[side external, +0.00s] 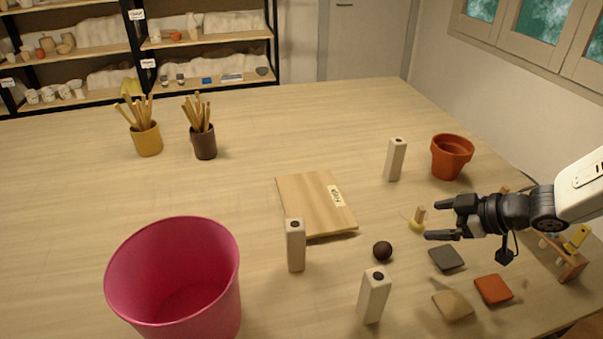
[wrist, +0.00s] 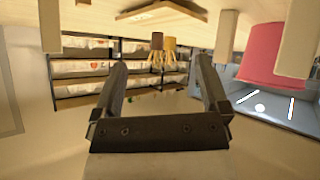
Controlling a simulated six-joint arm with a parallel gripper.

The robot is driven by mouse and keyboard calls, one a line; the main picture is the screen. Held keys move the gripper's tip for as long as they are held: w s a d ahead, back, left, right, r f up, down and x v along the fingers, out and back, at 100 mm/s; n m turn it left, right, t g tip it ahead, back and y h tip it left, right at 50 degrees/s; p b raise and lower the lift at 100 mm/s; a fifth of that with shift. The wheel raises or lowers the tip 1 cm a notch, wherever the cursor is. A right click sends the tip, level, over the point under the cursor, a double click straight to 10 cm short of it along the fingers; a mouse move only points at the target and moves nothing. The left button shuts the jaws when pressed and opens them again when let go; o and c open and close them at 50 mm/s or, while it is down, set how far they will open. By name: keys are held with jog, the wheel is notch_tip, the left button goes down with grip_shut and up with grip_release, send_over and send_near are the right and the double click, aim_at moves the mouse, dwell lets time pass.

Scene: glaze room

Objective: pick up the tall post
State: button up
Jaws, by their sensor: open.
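Three pale upright posts with a dark spot on top stand on the table: one at the back (side external: 395,162), one beside the board (side external: 296,250), and one at the front (side external: 373,300). They look close in height; I cannot tell which is the tall one. The upside-down wrist view shows a post at left (wrist: 50,25) and two at right, one nearer the middle (wrist: 227,38) and one at the edge (wrist: 296,45). My gripper (side external: 433,220) is open, pointing left, right of all three posts. Its fingers (wrist: 160,75) have nothing between them in the wrist view.
A dark ball (side external: 382,250), a wooden board (side external: 305,195), several flat tiles (side external: 493,289), a terracotta pot (side external: 451,158) and a pink bucket (side external: 172,275) stand around.

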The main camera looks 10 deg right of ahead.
jog(key=s+a+n+g+y, duration=0.2)
jog(key=a+n+g+y, duration=0.15)
jog(key=a+y, duration=0.2)
jog(key=n+g+y, duration=0.2)
jog(key=n+g, duration=0.2)
send_near(367, 283)
jog(key=shift+w+a+f, duration=0.55)
jog(key=shift+w+a, duration=0.05)
jog(key=shift+a, duration=0.25)
jog(key=shift+s+a+g, duration=0.15)
jog(key=shift+s+g, duration=0.2)
jog(key=shift+g, duration=0.1)
jog(key=shift+x, duration=1.25)
jog(key=shift+r+x, duration=0.2)
jog(key=shift+x, duration=2.4)
jog(key=shift+w, duration=0.1)
grip_shut()
